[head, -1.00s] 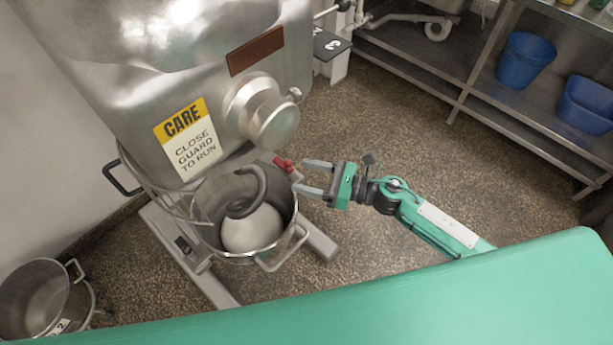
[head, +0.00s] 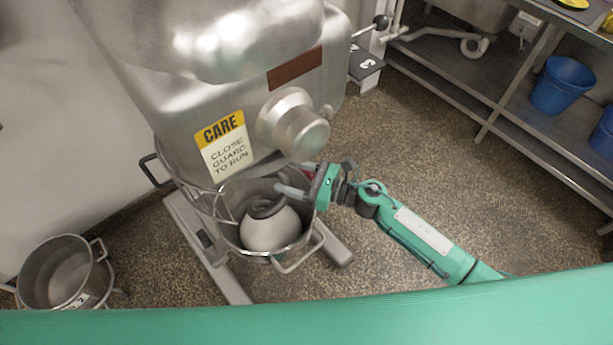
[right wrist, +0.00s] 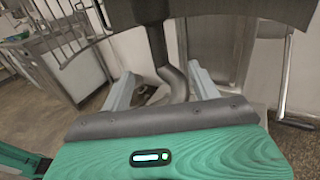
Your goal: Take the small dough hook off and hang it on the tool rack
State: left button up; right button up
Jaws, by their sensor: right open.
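The dark grey dough hook (head: 264,208) curls inside the steel mixer bowl (head: 229,232), just above a pale dough mass (head: 268,232). My right gripper (head: 290,177) is open at the bowl's upper right, below the mixer's drive hub, with its fingers reaching left over the bowl. In the right wrist view, the hook's bent dark shank (right wrist: 172,76) runs down between the two open fingers. I cannot tell whether either finger touches it. The hook's top end is hidden in the head view. The tool rack is not identifiable in these frames. My left gripper is not in view.
The mixer body (head: 200,100) stands over the bowl, with a wire guard around the rim. A second steel bowl (head: 98,280) stands on the floor at left. Steel shelving (head: 455,80) with blue buckets (head: 562,84) stands at right. The floor between is clear.

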aim_at(270, 172)
jog(key=shift+b+x, duration=0.4)
jog(key=shift+x, duration=2.65)
grip_shut()
jog(key=shift+w+r, duration=0.1)
jog(key=shift+r, duration=0.3)
jog(key=shift+f, duration=0.1)
